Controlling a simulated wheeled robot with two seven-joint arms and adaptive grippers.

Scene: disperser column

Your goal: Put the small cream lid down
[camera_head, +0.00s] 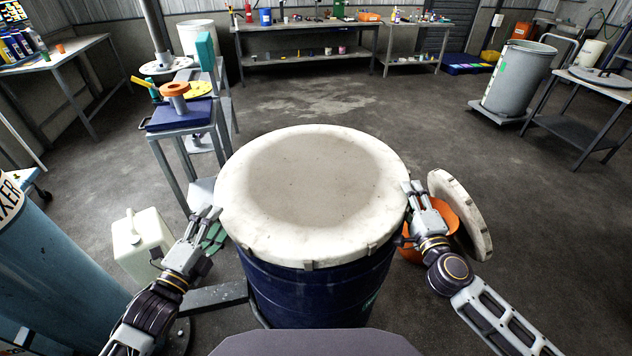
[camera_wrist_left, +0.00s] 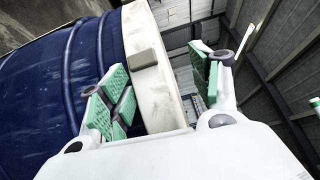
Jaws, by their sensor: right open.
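A large cream lid (camera_head: 312,190) with a grey top lies level on the blue drum (camera_head: 310,295). A smaller cream lid (camera_head: 467,215) is tilted beside an orange bucket (camera_head: 412,253), right of the drum. My left gripper (camera_head: 208,214) is at the left edge of the large lid. In the left wrist view its green-padded fingers (camera_wrist_left: 165,90) are apart, with the large lid's rim (camera_wrist_left: 148,65) seen between them; I cannot tell whether they touch it. My right gripper (camera_head: 418,188) is open at the large lid's right edge, covering part of the orange bucket.
A white jerrycan (camera_head: 141,243) stands on the floor at left, near a pale blue cylinder (camera_head: 50,265). A stand with a blue top (camera_head: 180,117) is behind. A grey drum (camera_head: 518,78) and a table (camera_head: 585,90) are at back right. The middle floor behind the drum is clear.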

